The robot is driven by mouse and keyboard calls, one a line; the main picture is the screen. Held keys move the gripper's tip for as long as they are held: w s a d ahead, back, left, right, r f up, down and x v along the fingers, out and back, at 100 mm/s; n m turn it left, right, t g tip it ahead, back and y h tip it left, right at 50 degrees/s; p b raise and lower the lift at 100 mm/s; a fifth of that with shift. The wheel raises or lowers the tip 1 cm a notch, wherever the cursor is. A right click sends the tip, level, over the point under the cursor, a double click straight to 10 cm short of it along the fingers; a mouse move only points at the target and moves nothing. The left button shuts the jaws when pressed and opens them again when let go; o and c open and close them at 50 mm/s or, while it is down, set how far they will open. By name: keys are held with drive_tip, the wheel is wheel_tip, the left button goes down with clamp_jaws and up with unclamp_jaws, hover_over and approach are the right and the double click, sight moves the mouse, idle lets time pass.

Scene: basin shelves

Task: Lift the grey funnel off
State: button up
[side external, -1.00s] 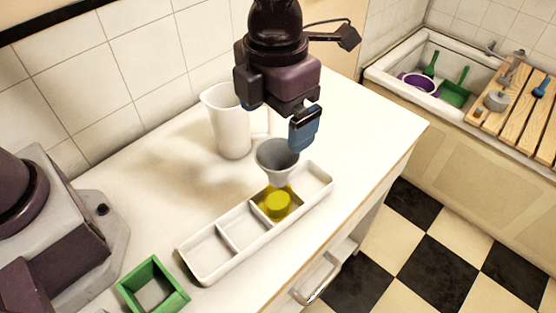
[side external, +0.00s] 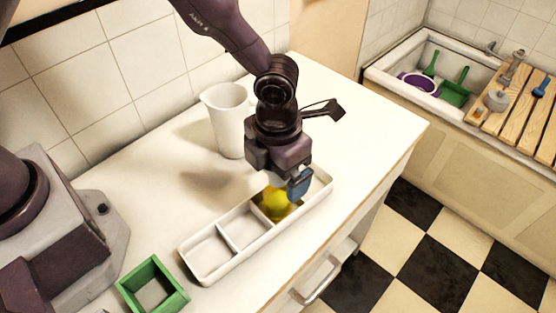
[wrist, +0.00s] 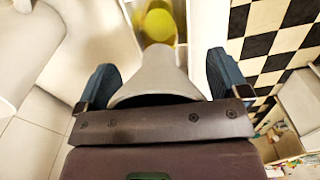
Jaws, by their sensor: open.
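The grey funnel (wrist: 160,72) is between the two spread fingers of my gripper (wrist: 160,82) in the wrist view, with a visible gap on each side. In the side view my gripper (side external: 299,184) is low over the tray and hides most of the funnel. A yellow round thing (side external: 277,204) is in the tray's far right compartment, below the funnel; it also shows past the funnel's narrow end in the wrist view (wrist: 160,24). Whether the funnel touches it is hidden.
The white three-part tray (side external: 208,279) has two empty compartments at left. A white jug (side external: 229,122) stands close behind my gripper. A green square frame (side external: 152,285) lies at the front left. The counter's right end is clear.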

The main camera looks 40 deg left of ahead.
drive_tip(key=c, duration=0.9)
